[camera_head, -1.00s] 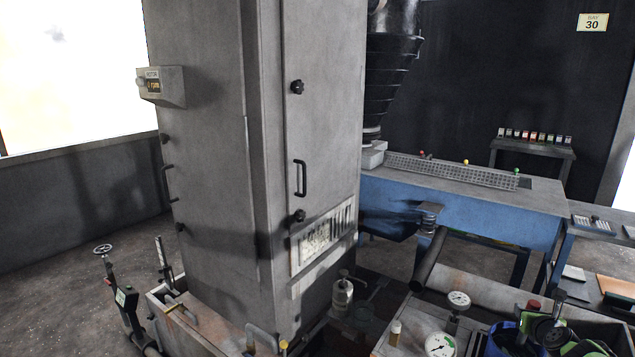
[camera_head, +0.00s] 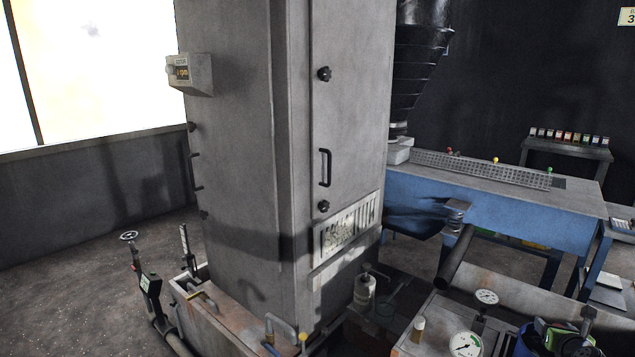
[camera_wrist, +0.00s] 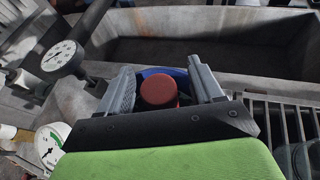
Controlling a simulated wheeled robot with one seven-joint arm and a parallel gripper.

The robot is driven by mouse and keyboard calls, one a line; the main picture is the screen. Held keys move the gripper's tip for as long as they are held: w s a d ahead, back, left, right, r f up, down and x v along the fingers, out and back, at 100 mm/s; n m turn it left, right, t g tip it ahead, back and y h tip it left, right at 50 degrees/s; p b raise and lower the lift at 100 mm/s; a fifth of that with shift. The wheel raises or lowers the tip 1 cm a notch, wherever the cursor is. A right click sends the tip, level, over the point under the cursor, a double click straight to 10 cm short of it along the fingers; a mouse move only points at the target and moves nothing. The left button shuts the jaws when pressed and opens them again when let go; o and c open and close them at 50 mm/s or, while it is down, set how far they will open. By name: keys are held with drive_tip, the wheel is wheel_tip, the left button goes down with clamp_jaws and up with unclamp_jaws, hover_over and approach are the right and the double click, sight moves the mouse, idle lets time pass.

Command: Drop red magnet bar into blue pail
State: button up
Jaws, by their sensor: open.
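My gripper (camera_wrist: 160,71) is open in the wrist view, with one grey finger on each side of the red magnet bar. The red magnet bar (camera_wrist: 159,88) shows as a round red end with a darker red side, between the fingers. The rim of the blue pail (camera_wrist: 151,71) curves behind it; whether the bar rests in the pail is unclear, as the dark palm and green body hide what is below. In the head view the blue pail (camera_head: 524,346) is partly cut off at the bottom right, beside my gripper's green and black body. The bar is not seen there.
A dial gauge (camera_head: 487,297) and a larger dial (camera_head: 465,345) stand left of the pail. A grey trough (camera_wrist: 215,40) lies beyond it, and a slatted grate (camera_wrist: 285,118) is at right. A tall grey cabinet (camera_head: 290,150) blocks the middle.

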drive_tip(key=p+v, duration=0.2)
drive_tip(key=v, duration=1.4)
drive_tip(key=w+a+r+n+g+y+p, duration=0.15)
drive_tip(key=a+r+n, duration=0.35)
drive_tip(key=a+n, duration=0.65)
drive_tip(key=a+r+n+g+y, duration=0.35)
drive_tip(key=a+n, duration=0.55)
drive_tip(key=a, duration=0.6)
drive_tip(key=s+a+r+n+g+h, duration=0.1)
drive_tip(key=s+a+r+n, duration=0.6)
drive_tip(key=s+a+n, duration=0.5)
drive_tip(key=s+a+n+g+y+p, duration=0.1)
drive_tip(key=s+a+n, duration=0.1)
drive_tip(key=s+n, duration=0.6)
drive_tip(key=s, duration=0.5)
drive_tip(key=shift+s+a+r, duration=0.2)
drive_tip(key=shift+s+r, duration=0.05)
drive_tip(key=shift+r, duration=0.15)
